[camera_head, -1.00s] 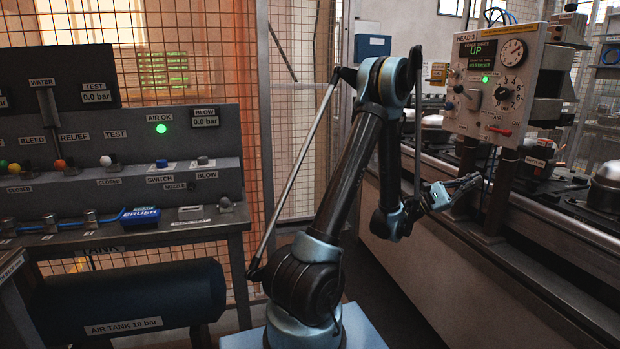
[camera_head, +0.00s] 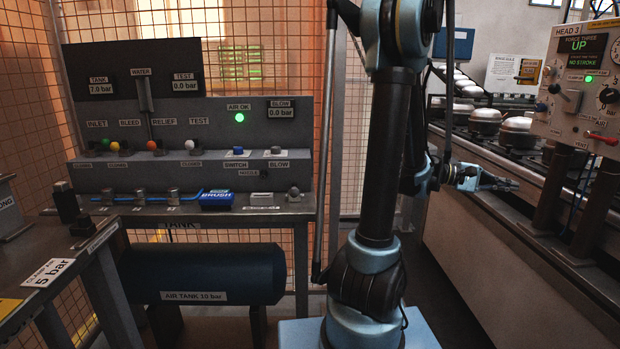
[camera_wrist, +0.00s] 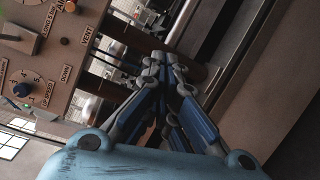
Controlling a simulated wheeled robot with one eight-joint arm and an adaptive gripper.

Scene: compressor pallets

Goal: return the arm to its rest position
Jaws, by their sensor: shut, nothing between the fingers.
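My gripper (camera_head: 505,185) is at the end of my arm, right of the arm's column in the head view, in front of the side wall of the conveyor bench (camera_head: 470,225). The fingers point right, toward the posts below the Head 3 control panel (camera_head: 583,90). In the wrist view my gripper (camera_wrist: 165,62) shows its fingertips together and empty. The upper arm stands nearly upright in the head view and hides part of the forearm.
Several metal domes (camera_head: 487,118) sit along the conveyor. A mesh fence (camera_head: 345,170) stands behind. Floor between the benches looks clear.

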